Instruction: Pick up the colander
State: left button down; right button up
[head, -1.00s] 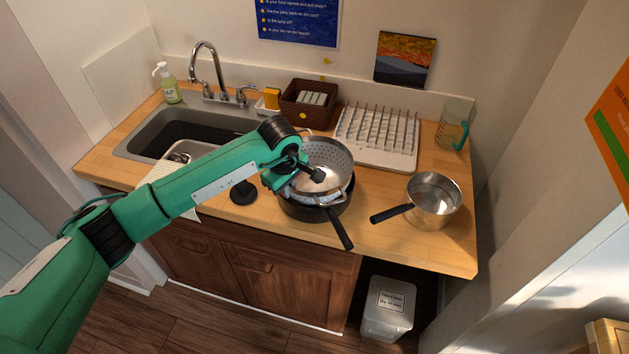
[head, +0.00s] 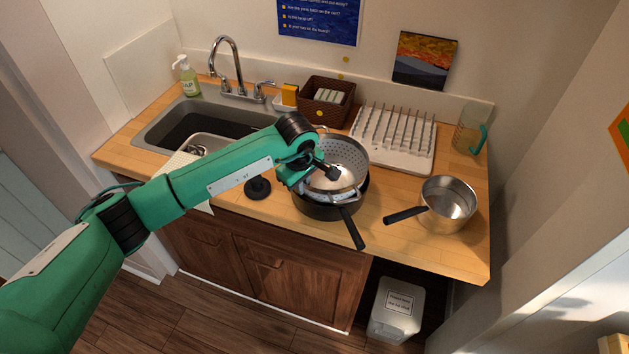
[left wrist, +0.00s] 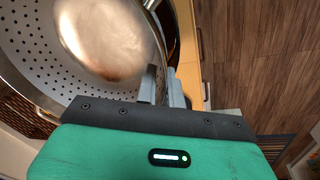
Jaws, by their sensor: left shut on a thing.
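The metal colander (head: 348,158) with a perforated wall sits over a dark frying pan (head: 322,210) on the wooden counter. In the left wrist view the colander (left wrist: 30,50) fills the upper left. My left gripper (head: 334,175) reaches over the near left rim of the colander. In the left wrist view its fingers (left wrist: 160,88) are closed on the colander's rim. The gripper and arm hide part of the colander's left side. I cannot tell whether the colander touches the pan. My right gripper is not in view.
A saucepan (head: 447,203) stands to the right, its black handle pointing left. A white dish rack (head: 400,150) and a wicker basket (head: 326,103) are behind. The sink (head: 180,125) is at left; a measuring jug (head: 468,135) is at back right.

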pick_arm(q)
jog(key=shift+r, duration=0.2)
notch_tip(320, 180, up, 20)
jog(key=b, duration=0.6)
jog(key=shift+f+b, duration=0.15)
jog(key=shift+b, duration=0.25)
jog(key=shift+f, duration=0.1)
